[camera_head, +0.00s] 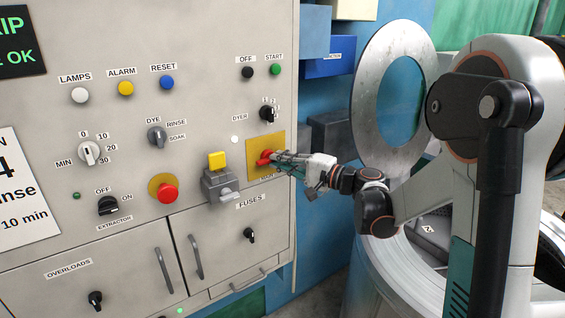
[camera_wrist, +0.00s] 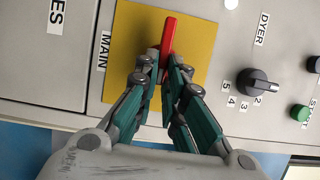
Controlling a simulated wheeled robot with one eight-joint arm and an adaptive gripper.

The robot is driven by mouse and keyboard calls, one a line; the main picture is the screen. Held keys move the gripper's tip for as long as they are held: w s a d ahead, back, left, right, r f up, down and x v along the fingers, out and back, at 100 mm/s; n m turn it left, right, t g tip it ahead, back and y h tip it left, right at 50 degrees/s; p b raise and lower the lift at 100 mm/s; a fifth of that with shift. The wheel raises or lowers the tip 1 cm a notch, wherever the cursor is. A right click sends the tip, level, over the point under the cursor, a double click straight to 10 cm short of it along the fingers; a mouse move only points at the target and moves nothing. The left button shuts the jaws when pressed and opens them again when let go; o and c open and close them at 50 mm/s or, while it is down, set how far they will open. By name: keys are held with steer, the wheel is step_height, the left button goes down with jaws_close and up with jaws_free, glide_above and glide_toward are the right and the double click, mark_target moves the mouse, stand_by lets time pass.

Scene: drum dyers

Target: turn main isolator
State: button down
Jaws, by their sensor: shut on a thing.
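The main isolator is a red handle (camera_head: 264,157) on a yellow square plate (camera_head: 279,139), low on the right side of the grey control panel. In the wrist view the red handle (camera_wrist: 169,38) stands out from the yellow plate (camera_wrist: 130,55), beside a label reading MAIN. My gripper (camera_head: 276,158) reaches it from the right. In the wrist view my gripper (camera_wrist: 165,72) has its fingers on both sides of the handle and is shut on it. The handle's lower part is hidden between the fingers.
The numbered dyer knob (camera_head: 267,114) is just above the plate. A round metal drum door (camera_head: 430,60) stands behind my arm.

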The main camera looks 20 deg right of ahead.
steer(key=c, duration=1.7)
jaws_free()
steer(key=v, duration=1.2)
steer(key=shift+f, duration=0.1)
